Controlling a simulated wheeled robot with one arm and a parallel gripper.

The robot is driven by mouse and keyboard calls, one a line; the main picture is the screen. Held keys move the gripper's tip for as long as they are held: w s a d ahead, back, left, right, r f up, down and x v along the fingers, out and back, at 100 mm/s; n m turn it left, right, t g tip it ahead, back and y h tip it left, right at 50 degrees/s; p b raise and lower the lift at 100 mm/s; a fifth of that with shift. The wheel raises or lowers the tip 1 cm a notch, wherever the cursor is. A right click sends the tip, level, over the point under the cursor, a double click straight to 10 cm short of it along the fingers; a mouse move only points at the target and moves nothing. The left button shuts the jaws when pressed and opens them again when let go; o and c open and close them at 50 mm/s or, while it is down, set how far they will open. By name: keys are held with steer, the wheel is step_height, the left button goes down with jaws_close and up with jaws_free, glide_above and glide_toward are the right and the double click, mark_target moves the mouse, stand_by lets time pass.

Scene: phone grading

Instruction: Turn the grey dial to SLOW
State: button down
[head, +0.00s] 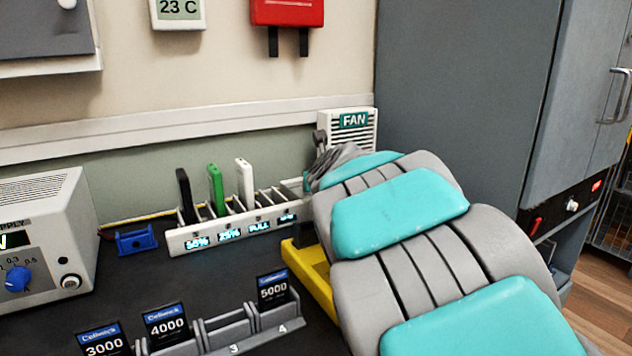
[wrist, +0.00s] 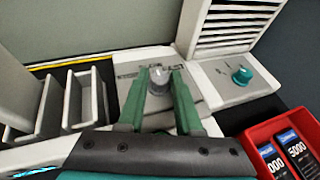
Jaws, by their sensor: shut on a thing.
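The grey dial (wrist: 158,80) stands on a light panel (wrist: 205,82) in the wrist view. My gripper (wrist: 159,75) has its two green fingers on either side of the dial and is shut on it. Dark lettering on the panel beside the dial is too small and blurred to read, so I cannot tell which mark the dial points at. In the head view my arm hides the dial and panel.
The FAN unit (head: 352,130) stands at the back; its teal knob (wrist: 242,75) is right of my gripper. A red bin (wrist: 255,140) holding dark packs is at lower right. A slotted white rack (head: 207,238) with upright phones stands left of my arm.

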steer(key=shift+h, duration=0.3)
stand_by(0.4)
steer(key=c, duration=0.6)
jaws_free()
steer(key=shift+v, duration=3.85)
